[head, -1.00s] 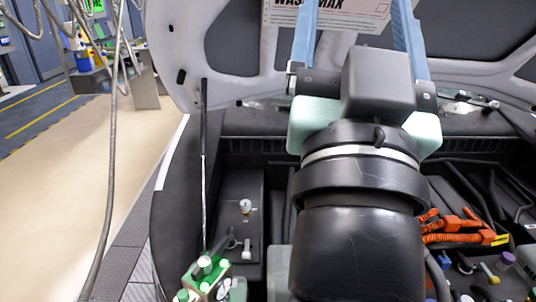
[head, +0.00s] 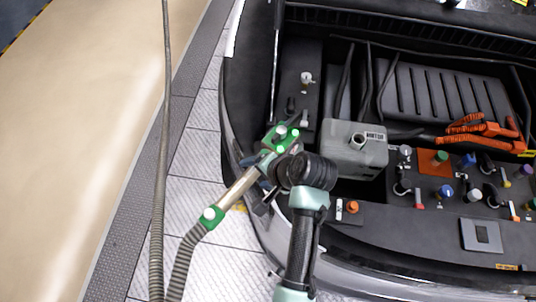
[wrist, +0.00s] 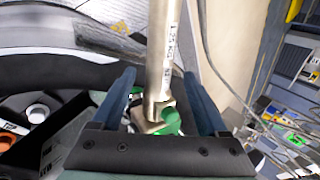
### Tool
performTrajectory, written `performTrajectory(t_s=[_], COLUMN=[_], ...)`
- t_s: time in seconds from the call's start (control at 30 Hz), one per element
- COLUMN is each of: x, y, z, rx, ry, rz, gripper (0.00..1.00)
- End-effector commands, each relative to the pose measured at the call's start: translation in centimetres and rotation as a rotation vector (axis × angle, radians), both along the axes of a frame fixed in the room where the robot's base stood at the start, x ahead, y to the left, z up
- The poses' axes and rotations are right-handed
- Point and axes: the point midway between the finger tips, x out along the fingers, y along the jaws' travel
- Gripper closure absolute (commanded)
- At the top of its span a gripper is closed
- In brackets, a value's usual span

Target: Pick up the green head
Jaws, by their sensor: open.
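The green head (head: 281,138) is a green block with white round knobs, at the upper end of a metal wand at the front left edge of the engine bay. In the wrist view, the green head (wrist: 168,124) and the metal wand (wrist: 162,60) show between my gripper's fingers. My gripper (wrist: 160,76) is open, with one blue finger on each side and a visible gap to the wand. In the head view, my wrist partly hides the gripper beside the wand. I cannot tell whether a finger touches the head.
A ribbed grey hose (head: 182,262) runs from the wand's lower green collar (head: 211,216). Another hose hangs at left. A grey reservoir (head: 352,150) stands right of the head. Orange cables (head: 478,128) and several coloured caps lie further right. The floor at left is free.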

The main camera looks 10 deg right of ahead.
Motion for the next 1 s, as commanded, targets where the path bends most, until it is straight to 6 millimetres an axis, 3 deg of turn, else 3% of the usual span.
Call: performTrajectory(t_s=[0.37, 0.7, 1.0], x=[1.3, 2.8, 2.9], y=[0.9, 2.0, 2.1], z=[-2.2, -5.4, -5.7], rx=[-0.003, -0.003, -0.004], ry=[-0.001, -0.002, -0.003], rz=[0.002, 0.000, 0.000], gripper=[0.23, 0.23, 0.23])
